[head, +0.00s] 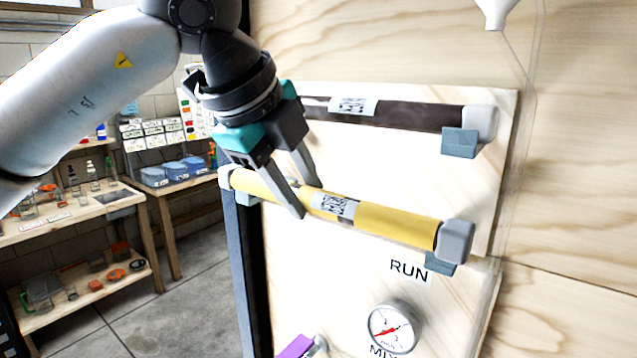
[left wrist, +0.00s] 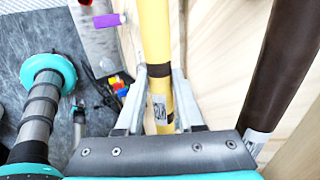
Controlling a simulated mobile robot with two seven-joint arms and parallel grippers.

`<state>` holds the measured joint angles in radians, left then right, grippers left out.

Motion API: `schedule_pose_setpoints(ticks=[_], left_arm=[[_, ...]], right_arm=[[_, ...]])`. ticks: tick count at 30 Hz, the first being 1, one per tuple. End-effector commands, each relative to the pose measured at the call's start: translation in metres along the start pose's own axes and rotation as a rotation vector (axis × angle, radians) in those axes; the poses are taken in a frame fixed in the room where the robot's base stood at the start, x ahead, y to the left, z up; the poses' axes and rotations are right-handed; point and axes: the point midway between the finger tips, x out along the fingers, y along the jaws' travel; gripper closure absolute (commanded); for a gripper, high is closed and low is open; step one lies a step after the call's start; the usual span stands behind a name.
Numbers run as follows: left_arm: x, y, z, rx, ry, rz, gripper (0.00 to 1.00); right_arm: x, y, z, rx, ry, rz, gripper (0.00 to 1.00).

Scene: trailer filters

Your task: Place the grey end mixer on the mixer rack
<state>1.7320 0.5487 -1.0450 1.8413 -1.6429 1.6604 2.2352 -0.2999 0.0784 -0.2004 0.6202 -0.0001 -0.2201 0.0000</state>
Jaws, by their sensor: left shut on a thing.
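A yellow tube mixer (head: 395,222) with grey end caps and a printed code label lies across the front of the wooden panel, sloping slightly down to the right. My left gripper (head: 302,197) is shut on it left of the label; the left wrist view shows the yellow tube (left wrist: 156,45) between the fingers. Its right grey cap is just above a blue-grey rack bracket (head: 441,265); whether they touch is unclear. A dark brown tube (head: 415,115) with a grey cap rests on the upper bracket (head: 459,142). My right gripper is out of view.
A pressure gauge (head: 391,328) and a RUN label (head: 409,271) are below the yellow tube. A purple handle (head: 296,347) sticks out at the bottom. A white funnel-like piece (head: 495,12) hangs above. Shelves with bottles and bins stand at the left.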

Motion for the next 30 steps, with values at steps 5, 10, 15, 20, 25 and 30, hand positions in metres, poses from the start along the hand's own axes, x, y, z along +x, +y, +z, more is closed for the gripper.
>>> schedule_pose_setpoints(ticks=[5,10,15,20,25,30], left_arm=[[0.011,-0.021,-0.001,-0.002,0.003,0.001,1.0],[0.029,-0.024,0.001,0.0,-0.002,0.002,1.0],[0.033,-0.022,0.0,-0.001,-0.001,-0.002,1.0],[0.034,-0.021,0.0,-0.001,-0.001,-0.002,1.0],[0.034,-0.02,0.0,-0.001,-0.001,0.001,0.49],[0.034,-0.02,0.0,-0.001,-0.001,0.001,0.34]], right_arm=[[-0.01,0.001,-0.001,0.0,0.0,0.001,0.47],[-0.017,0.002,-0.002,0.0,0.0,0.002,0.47],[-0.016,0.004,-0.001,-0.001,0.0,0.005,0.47],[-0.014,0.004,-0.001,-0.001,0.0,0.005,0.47],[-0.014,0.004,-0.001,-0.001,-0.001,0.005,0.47],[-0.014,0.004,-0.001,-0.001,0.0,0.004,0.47]])
